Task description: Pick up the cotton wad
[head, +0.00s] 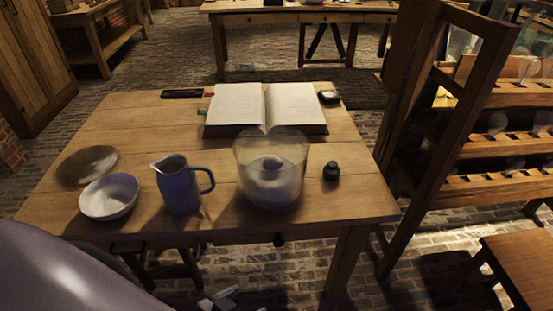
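A wide clear glass jar (243,160) stands on the near right part of the wooden table (120,118). Inside it is a whitish, blurred mass (268,190) with a small rounded grey-violet lump (272,164) at its top. This may be the cotton wad, but I cannot tell cotton from other filling through the glass. No other clear cotton wad shows on the table. A large smooth pale surface at the lower left seems to be part of my own arm.
A blue-grey jug (178,187), a white bowl (109,197) and a round brownish dish (87,165) stand left of the jar. A small dark bottle (331,171) is right of it. An open book (266,106) lies behind. A wooden rack (460,140) stands close on the right.

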